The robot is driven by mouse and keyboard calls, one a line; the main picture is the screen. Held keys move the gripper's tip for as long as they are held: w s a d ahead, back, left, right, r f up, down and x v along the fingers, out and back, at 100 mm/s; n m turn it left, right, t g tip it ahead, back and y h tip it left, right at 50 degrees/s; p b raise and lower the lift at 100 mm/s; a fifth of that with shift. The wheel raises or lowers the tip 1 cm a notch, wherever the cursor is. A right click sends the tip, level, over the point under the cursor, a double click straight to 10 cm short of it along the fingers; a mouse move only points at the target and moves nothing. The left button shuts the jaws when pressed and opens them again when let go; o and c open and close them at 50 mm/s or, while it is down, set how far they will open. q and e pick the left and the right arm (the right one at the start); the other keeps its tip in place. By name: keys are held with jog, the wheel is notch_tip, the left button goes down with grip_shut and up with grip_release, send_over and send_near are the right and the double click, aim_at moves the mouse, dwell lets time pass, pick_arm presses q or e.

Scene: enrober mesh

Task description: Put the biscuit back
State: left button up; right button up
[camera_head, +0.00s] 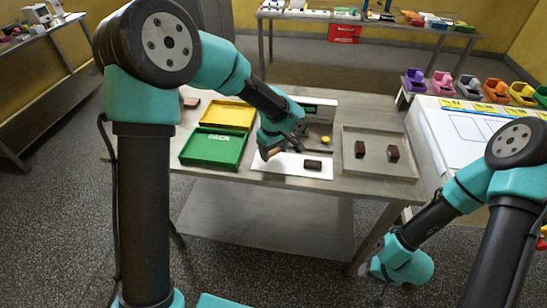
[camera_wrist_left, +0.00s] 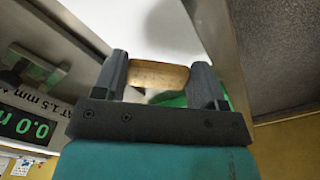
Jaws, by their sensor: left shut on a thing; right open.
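My left gripper (camera_head: 270,152) is shut on a plain tan biscuit (camera_wrist_left: 158,75), gripped between both fingertips in the left wrist view. In the head view it holds the biscuit above the left part of a white strip (camera_head: 287,169) at the table's front. A dark brown coated biscuit (camera_head: 312,165) lies on that strip, to the right of the gripper. Two more dark biscuits, one at left (camera_head: 360,149) and one at right (camera_head: 392,153), stand apart in a grey metal tray (camera_head: 380,173). My right gripper (camera_head: 378,280) is low beside the table's front right, its fingers barely visible.
A green PACK tray (camera_head: 212,148) and a yellow tray (camera_head: 228,115) sit left of my left gripper. Behind it stands a coating gauge with a green display (camera_wrist_left: 24,125). A brown block (camera_head: 190,102) lies at the table's left. Coloured bins (camera_head: 442,84) line the right bench.

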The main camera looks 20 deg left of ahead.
aim_at(274, 153)
pick_arm(q)
jog(key=shift+s+f, duration=0.1)
jog(key=shift+f, duration=1.4)
jog(key=shift+f, duration=0.1)
jog(key=o, duration=0.7)
notch_tip(274, 153, up, 12)
jog(key=shift+r, duration=0.15)
